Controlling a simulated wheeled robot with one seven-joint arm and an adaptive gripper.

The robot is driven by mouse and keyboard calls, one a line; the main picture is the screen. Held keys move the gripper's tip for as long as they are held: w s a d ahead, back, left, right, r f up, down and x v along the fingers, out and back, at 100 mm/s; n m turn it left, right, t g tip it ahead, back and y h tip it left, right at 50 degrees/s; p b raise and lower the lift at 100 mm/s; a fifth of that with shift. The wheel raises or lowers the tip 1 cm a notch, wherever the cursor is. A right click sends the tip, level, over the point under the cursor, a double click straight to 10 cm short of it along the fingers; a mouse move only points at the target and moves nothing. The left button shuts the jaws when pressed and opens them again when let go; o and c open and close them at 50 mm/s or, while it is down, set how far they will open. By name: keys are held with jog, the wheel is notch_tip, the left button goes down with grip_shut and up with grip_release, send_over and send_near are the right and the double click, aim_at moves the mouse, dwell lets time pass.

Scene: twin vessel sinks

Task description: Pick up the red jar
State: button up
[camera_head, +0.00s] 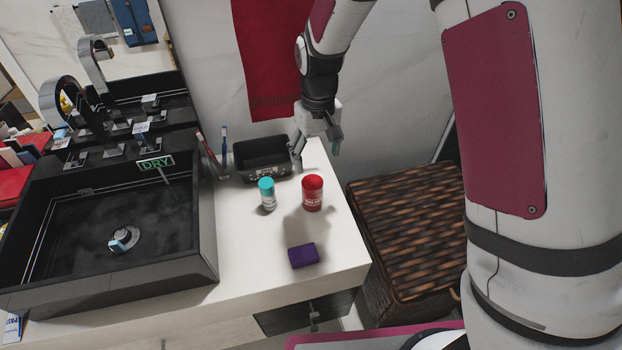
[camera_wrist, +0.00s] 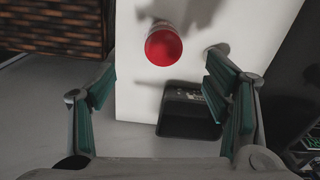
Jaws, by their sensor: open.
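The red jar (camera_head: 312,193) stands upright on the white counter (camera_head: 345,259), right of a small bottle with a teal cap (camera_head: 267,193). My gripper (camera_head: 317,162) is above the counter's back right part, behind and above the jar, apart from it. In the wrist view the jar's round red top (camera_wrist: 163,47) shows ahead of my gripper (camera_wrist: 160,100), between the lines of its two fingers. The fingers are spread wide with teal pads and nothing between them.
A black open tray (camera_head: 264,158) sits behind the bottle. A purple box (camera_head: 303,255) lies in front of the jar. A black vessel sink (camera_head: 110,240) fills the left. A woven basket (camera_head: 408,225) stands right of the counter.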

aim_at(314, 183)
jog(key=f, duration=0.9)
jog(key=shift+w+a+f, duration=0.1)
jog(key=shift+a+f, duration=0.1)
jog(key=shift+f, duration=0.1)
jog(key=shift+w+a+f+p, duration=0.1)
jog(key=shift+f+p, duration=0.25)
jog(key=shift+f, duration=1.05)
jog(key=shift+w+a+f+p, duration=0.1)
jog(key=shift+f+p, duration=0.2)
jog(key=shift+f, duration=1.05)
jog(key=c, duration=1.4)
